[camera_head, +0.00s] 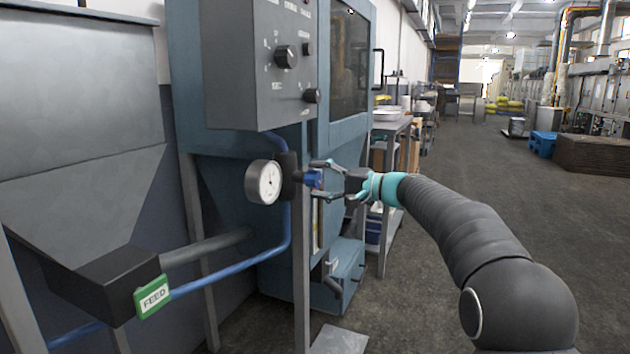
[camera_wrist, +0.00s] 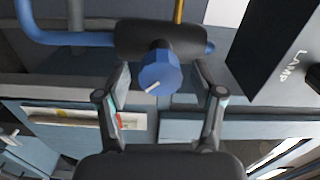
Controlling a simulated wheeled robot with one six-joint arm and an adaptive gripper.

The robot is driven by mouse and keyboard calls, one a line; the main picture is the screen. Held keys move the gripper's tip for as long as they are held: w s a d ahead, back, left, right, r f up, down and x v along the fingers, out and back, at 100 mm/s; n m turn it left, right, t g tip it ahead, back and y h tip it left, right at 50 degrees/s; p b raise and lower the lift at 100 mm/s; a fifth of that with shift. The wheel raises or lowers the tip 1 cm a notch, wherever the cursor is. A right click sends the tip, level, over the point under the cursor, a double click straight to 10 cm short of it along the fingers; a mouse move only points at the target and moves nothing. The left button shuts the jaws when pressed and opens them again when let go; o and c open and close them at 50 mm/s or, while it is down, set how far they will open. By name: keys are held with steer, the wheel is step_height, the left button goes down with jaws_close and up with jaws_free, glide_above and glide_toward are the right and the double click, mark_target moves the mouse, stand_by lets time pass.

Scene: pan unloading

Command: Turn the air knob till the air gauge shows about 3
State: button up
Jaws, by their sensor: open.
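The air knob (camera_wrist: 160,74) is blue and faceted with a white pointer line, on a dark cylindrical body (camera_wrist: 160,39) in the wrist view. The knob also shows in the head view (camera_head: 313,179), on the right side of the regulator. The round white air gauge (camera_head: 264,182) faces left of it; its needle is too small to read. My gripper (camera_head: 318,180) is open, its fingers on either side of the knob. In the wrist view its fingertips (camera_wrist: 159,72) flank the knob with small gaps, and I cannot tell whether either touches.
A grey control box (camera_head: 262,70) with black knobs hangs above the gauge. A blue pipe (camera_head: 230,273) runs below, past the green FEED sign (camera_head: 152,297). A shelf table (camera_head: 392,127) stands behind my gripper. Open floor (camera_head: 500,200) lies to the right.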

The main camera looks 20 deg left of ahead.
steer(key=d, duration=1)
steer(key=shift+s+d, duration=0.35)
steer(key=shift+s, duration=0.05)
step_height(320, 180, down, 12)
steer(key=d+m+h, duration=0.2)
steer(key=h, duration=0.2)
steer(key=s+d+f+h, duration=0.4)
steer(key=s+d+f, duration=0.25)
steer(key=s, duration=0.25)
steer(key=s+d+t+h, duration=0.1)
steer(key=s+d+h, duration=0.2)
steer(key=s+d, duration=0.4)
steer(key=s+d+f+n+t+h, duration=0.1)
steer(key=s+d+t+h, duration=0.1)
steer(key=s+d, duration=0.5)
steer(key=s+d+t+h, duration=0.1)
steer(key=s+d+h, duration=0.4)
steer(key=s, duration=1.1)
steer(key=d, duration=0.2)
steer(key=shift+s+d+f+n, duration=0.3)
steer(key=shift+s+d+f, duration=0.1)
